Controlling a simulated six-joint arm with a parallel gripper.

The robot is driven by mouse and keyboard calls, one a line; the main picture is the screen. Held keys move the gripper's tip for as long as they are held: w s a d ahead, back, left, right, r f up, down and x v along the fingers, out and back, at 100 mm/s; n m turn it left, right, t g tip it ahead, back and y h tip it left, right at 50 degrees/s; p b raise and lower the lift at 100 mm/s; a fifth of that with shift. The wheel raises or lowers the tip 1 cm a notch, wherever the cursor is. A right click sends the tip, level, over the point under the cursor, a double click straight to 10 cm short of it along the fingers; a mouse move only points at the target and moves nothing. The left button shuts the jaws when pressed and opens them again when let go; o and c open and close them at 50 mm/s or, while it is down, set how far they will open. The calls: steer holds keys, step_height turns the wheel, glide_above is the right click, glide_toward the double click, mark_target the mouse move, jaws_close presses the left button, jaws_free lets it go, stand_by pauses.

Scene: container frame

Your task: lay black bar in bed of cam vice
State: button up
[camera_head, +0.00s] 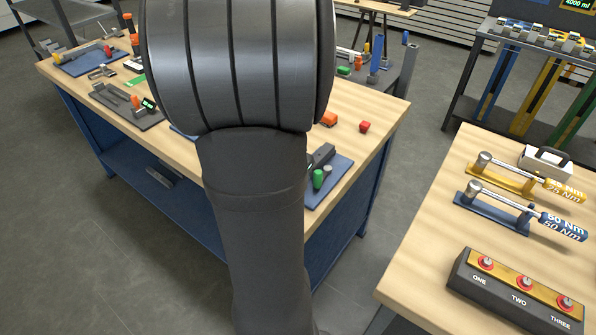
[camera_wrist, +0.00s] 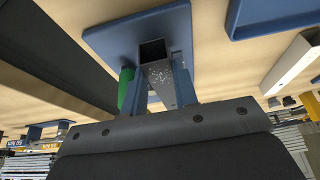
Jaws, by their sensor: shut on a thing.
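My gripper (camera_wrist: 162,75) has two blue fingers shut on a dark bar (camera_wrist: 160,82), whose square end faces the wrist camera. A blue base plate (camera_wrist: 118,38) lies behind the bar, with a green part (camera_wrist: 125,88) beside the left finger. In the head view, a dark fixture (camera_head: 322,157) with a green handle (camera_head: 318,179) stands on a blue plate (camera_head: 340,172) at the bench's right end; it looks like the cam vice. My arm covers the middle of the bench, hiding the gripper there. I cannot tell whether the bar touches the vice.
Torque wrenches (camera_head: 515,195) and a button box (camera_head: 515,290) stand on the right table.

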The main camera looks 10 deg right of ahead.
steer(key=shift+f, duration=0.65)
steer(key=o, duration=1.7)
steer(key=shift+c, duration=0.2)
steer(key=shift+r, duration=3.5)
steer(key=shift+f, duration=3.5)
steer(key=shift+r, duration=0.1)
